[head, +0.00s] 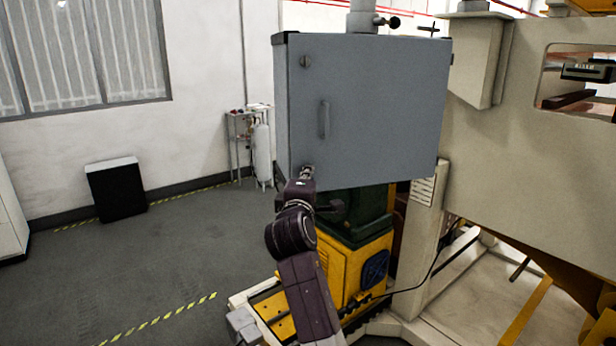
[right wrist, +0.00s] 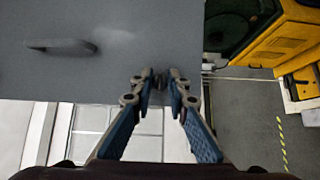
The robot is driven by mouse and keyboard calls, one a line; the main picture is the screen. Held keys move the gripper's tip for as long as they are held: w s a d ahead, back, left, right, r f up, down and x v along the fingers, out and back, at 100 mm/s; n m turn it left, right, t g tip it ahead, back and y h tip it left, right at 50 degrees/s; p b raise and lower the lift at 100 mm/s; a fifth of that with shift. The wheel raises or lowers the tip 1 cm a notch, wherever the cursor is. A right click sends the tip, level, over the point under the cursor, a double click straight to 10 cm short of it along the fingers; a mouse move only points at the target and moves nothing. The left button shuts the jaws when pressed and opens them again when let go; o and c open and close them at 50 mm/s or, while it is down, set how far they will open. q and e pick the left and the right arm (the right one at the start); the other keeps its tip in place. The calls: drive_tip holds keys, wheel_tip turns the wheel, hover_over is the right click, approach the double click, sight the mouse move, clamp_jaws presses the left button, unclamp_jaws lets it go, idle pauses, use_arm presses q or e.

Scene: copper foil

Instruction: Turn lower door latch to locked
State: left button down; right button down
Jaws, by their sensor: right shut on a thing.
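The grey cabinet door (head: 375,105) is closed in the head view. The upper latch (head: 305,61) is a small round knob near the door's top left corner. My right gripper (head: 307,170) is at the door's lower left corner, and it covers the lower latch there. In the right wrist view my right gripper (right wrist: 160,79) has its two fingertips at the door (right wrist: 95,85) near its edge. They are shut on the lower door latch, a small dark piece between the tips. Its turn angle cannot be made out. My left gripper is not in view.
A vertical door handle (head: 323,119) stands out above my right gripper; it also shows in the right wrist view (right wrist: 62,46). A yellow and green machine (head: 358,262) stands below the cabinet. A large beige frame (head: 540,150) is at the right. Open floor lies to the left.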

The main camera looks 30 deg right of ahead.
idle(0.3)
drive_tip(key=c, duration=2.2)
unclamp_jaws()
drive_tip(key=shift+o, duration=0.2)
drive_tip(key=v, duration=1.2)
